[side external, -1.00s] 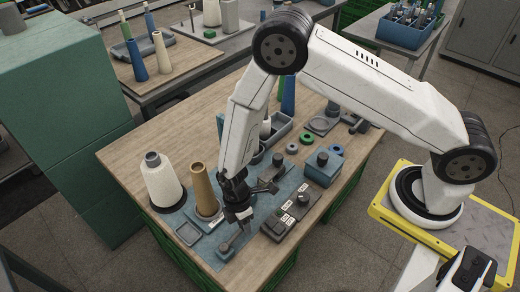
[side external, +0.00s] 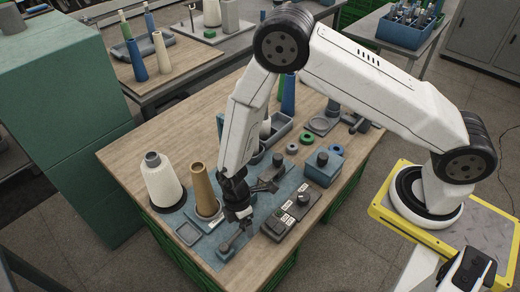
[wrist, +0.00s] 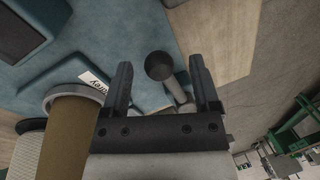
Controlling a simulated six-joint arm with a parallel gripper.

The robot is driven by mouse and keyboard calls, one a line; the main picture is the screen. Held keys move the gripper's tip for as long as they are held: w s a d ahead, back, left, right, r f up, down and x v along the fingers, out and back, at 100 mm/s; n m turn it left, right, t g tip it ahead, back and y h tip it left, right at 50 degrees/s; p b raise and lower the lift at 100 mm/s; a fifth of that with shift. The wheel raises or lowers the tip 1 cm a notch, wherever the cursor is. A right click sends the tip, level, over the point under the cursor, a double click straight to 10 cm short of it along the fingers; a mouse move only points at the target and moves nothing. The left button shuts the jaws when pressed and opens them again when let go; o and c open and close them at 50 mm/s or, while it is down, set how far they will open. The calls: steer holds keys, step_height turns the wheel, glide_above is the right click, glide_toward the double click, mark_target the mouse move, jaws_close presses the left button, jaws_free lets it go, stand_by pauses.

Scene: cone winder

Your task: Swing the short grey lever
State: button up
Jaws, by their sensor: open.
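The short grey lever (side external: 226,246) sits on a blue-grey plate at the near end of the table, in front of the brown cone. In the wrist view its round dark knob (wrist: 159,65) lies between the lines of my two fingers, with its shaft running toward the right finger. My gripper (side external: 241,214) points down just above and behind the lever. Its fingers (wrist: 160,82) are open with a gap on the knob's left side. I cannot tell whether the right finger touches the shaft.
A brown cone (side external: 202,190) stands close left of my gripper, with a white yarn cone (side external: 161,182) beyond it. A dark control box (side external: 291,214) with knobs and labels sits to the right. A blue box (side external: 323,167) is behind it. Bare wood lies at the table's front left.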

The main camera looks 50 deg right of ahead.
steer(key=shift+r, duration=0.6)
steer(key=s+d+r, duration=0.5)
steer(key=s+r, duration=0.6)
steer(key=s, duration=0.2)
steer(key=shift+r, duration=0.2)
